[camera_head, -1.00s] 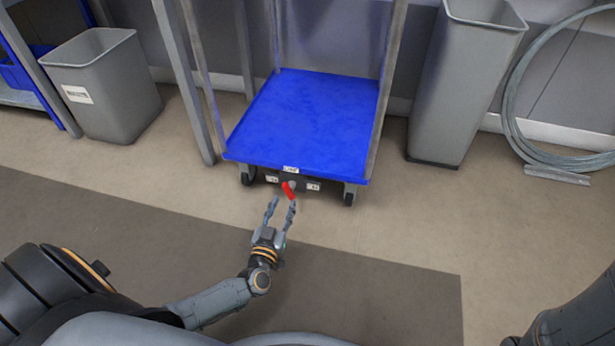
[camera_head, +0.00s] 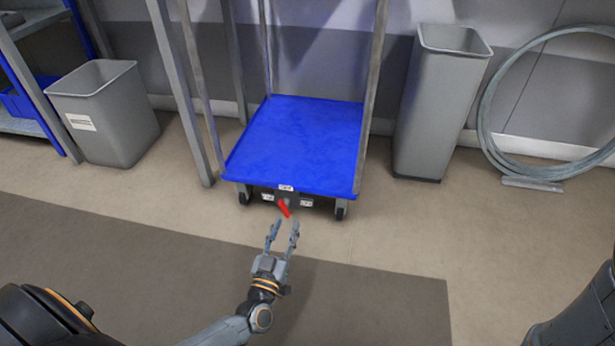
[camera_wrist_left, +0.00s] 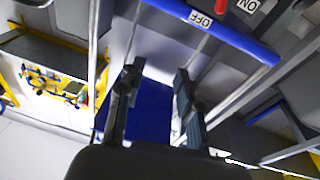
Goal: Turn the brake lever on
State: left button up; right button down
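The red brake lever (camera_head: 284,209) sits at the front of the cart, below the edge of its blue platform (camera_head: 300,140). It leans with its upper end to the left. Small white labels flank it, too small to read in the head view. My left gripper (camera_head: 286,226) is open and empty, its two fingers pointing at the cart just short of the lever. In the left wrist view the fingers (camera_wrist_left: 158,85) are apart with nothing between them. An OFF label (camera_wrist_left: 201,19) and an ON label (camera_wrist_left: 248,5) show there. My right gripper is out of view.
The cart has upright metal posts (camera_head: 370,95). A grey bin (camera_head: 105,115) and a shelf stand left; a tall grey bin (camera_head: 440,105) and a coiled hose (camera_head: 490,125) stand right. The floor (camera_head: 390,225) in front of the cart is clear.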

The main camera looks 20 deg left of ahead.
pick_arm(q)
jog(key=s+d+r+t+p, duration=0.1)
jog(key=d+r+p, duration=0.1)
jog(key=r, duration=0.5)
jog(key=s+d+r+t+h+p, duration=0.1)
jog(key=d+r+t, duration=0.1)
jog(key=r, duration=0.6)
jog(key=s+d+r+t+h+p, duration=0.1)
jog(key=d+r+t+p, duration=0.1)
jog(key=r, duration=0.6)
jog(key=shift+s+d+r+n+p, duration=0.25)
jog(key=shift+d+n+p, duration=0.1)
jog(key=shift+d, duration=0.55)
jog(key=shift+f, duration=0.1)
